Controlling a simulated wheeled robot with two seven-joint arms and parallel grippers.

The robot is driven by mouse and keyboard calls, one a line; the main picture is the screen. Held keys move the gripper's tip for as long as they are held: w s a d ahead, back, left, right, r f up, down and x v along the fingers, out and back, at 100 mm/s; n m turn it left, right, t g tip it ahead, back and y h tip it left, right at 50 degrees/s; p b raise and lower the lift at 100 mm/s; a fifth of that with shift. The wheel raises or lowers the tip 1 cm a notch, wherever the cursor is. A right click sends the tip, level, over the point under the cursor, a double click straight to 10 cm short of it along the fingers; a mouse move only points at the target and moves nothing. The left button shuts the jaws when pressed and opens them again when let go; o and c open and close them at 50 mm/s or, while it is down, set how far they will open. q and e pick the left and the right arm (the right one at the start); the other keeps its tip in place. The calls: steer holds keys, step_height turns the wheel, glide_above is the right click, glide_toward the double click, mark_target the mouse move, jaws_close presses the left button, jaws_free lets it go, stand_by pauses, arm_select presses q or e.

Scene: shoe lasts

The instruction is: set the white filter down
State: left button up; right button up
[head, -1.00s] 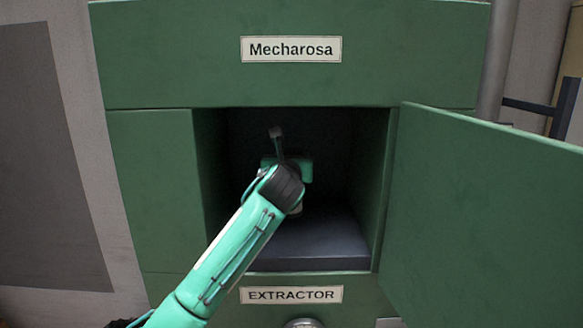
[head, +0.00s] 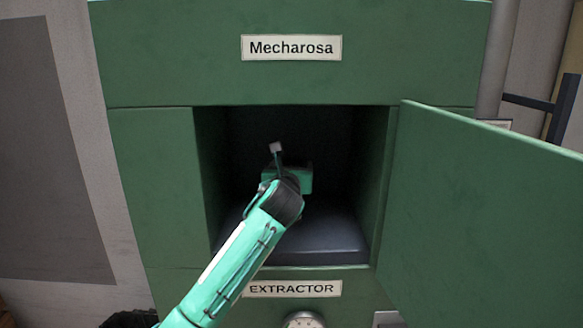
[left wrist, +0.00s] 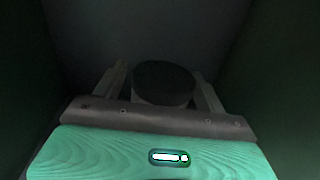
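My left gripper (left wrist: 160,84) is inside the open compartment of the green cabinet. In the left wrist view its two fingers stand on either side of a round, dark-topped piece with a paler side, which I take to be the white filter (left wrist: 163,98). The fingers look closed against it, though the shade is deep. In the head view the gripper body (head: 294,178) is seen from behind, and the wrist hides the fingers and the filter. Beneath it is the dark grey compartment floor (head: 325,238). I cannot tell whether the filter touches it. My right gripper is not in view.
The green cabinet (head: 160,55) has side walls close around the compartment. Its door (head: 480,200) stands open to the right. An "EXTRACTOR" label (head: 292,289) and a round dial (head: 303,321) are below the opening. A "Mecharosa" label (head: 291,48) is above.

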arm_select(q)
steer(key=shift+r, duration=0.1)
steer(key=s+a+b, duration=0.1)
steer(key=s+b, duration=0.2)
steer(key=s, duration=0.9)
steer(key=shift+a+b, duration=0.25)
steer(key=shift+b, duration=0.05)
